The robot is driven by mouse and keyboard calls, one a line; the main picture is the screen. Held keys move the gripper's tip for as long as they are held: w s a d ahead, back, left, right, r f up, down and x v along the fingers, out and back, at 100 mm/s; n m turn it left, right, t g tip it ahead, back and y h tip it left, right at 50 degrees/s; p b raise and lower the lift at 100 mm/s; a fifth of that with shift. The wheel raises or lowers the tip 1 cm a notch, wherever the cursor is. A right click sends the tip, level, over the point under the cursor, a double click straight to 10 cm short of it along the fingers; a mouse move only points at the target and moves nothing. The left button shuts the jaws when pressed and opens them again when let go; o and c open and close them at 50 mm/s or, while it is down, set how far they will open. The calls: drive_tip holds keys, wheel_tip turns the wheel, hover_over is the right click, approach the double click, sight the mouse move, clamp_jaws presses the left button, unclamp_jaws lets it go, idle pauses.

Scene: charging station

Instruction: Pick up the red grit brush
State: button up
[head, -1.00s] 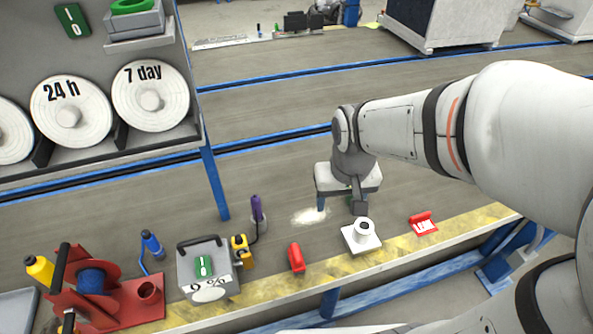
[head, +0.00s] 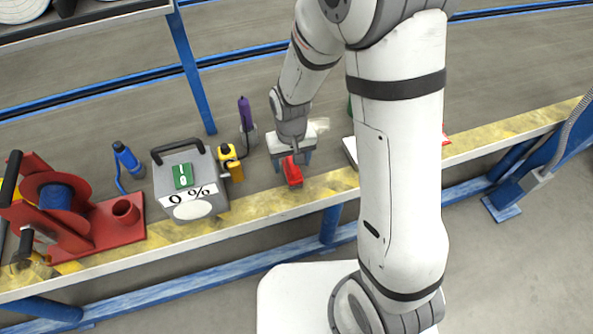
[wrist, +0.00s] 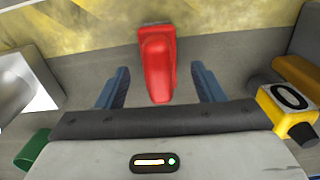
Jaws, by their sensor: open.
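The red grit brush (head: 292,172) lies on the bench near its yellow-striped front edge, right of the grey box. In the wrist view the brush (wrist: 157,62) sits in the middle, its near end between my two blue fingers. My gripper (head: 293,161) is above the brush's far end in the head view. In the wrist view my gripper (wrist: 161,88) is open, with a finger on each side of the brush and a gap on both sides. Whether the fingers touch the bench cannot be told.
The grey box (head: 168,163) with a 0 % label and a yellow device (head: 231,161) stand to the left. A purple-handled tool (head: 245,113) is behind. A white block (head: 349,151) is to the right, partly hidden by my arm. A red reel stand (head: 118,225) is far left.

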wheel_tip(320, 180, down, 4)
drive_tip(key=shift+f+b, duration=0.1)
drive_tip(key=shift+b, duration=0.55)
drive_tip(key=shift+c, duration=0.2)
drive_tip(key=c, duration=1.1)
